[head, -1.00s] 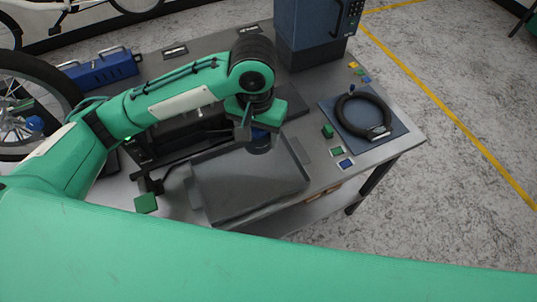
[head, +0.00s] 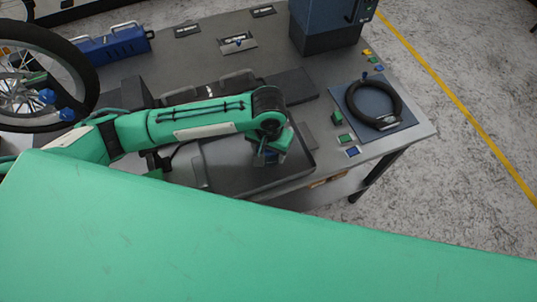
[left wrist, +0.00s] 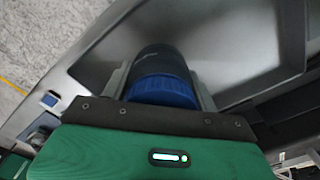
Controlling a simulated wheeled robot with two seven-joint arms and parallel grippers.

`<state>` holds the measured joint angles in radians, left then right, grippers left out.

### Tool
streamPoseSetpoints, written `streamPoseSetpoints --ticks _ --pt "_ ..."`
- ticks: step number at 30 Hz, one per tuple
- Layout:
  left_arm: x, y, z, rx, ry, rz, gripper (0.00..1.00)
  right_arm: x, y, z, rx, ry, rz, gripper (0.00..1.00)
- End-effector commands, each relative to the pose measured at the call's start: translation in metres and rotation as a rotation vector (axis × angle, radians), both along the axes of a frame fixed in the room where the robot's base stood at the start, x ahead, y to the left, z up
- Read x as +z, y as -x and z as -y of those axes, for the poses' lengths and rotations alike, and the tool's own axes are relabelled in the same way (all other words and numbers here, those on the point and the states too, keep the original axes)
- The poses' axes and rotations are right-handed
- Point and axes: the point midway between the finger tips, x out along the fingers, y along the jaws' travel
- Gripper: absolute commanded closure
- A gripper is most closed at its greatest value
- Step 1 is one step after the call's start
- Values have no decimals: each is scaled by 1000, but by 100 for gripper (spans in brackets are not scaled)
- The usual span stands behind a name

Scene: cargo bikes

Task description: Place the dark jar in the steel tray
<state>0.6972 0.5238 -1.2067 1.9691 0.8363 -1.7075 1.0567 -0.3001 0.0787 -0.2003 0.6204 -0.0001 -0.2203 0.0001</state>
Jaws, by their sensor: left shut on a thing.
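The dark jar (left wrist: 160,63) with a ribbed blue lid (left wrist: 163,92) lies between the two fingers of my left gripper (left wrist: 160,85) in the left wrist view. The fingers are shut on it. In the head view my left gripper (head: 267,158) is over the right part of the grey steel tray (head: 235,180), and the arm hides most of the jar. The tray's inside also shows in the left wrist view (left wrist: 235,50), behind the jar. I cannot tell whether the jar touches the tray floor. My right gripper is out of view.
A blue mat (head: 398,128) with a black ring (head: 350,100) lies at the bench's right end. Small green and blue blocks sit beside the tray. A blue machine (head: 325,30) stands at the back. A blue toolbox (head: 115,45) and a bike wheel (head: 85,75) are at the left.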

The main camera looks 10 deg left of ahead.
Motion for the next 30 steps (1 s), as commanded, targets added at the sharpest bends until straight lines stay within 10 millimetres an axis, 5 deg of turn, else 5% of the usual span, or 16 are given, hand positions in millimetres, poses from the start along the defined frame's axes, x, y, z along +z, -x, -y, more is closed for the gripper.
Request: streamPoseSetpoints --ticks 7,19,20,22,30 --pt "-34 0 -1 1 -2 -2 67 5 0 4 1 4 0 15" --pt "-39 0 0 1 -1 -1 67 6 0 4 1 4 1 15" --pt "-40 0 -1 0 -2 -1 37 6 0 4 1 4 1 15" --pt "-40 0 -1 0 -2 -1 23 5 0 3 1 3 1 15" --pt "-40 0 -1 1 -2 -1 19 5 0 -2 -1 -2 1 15"
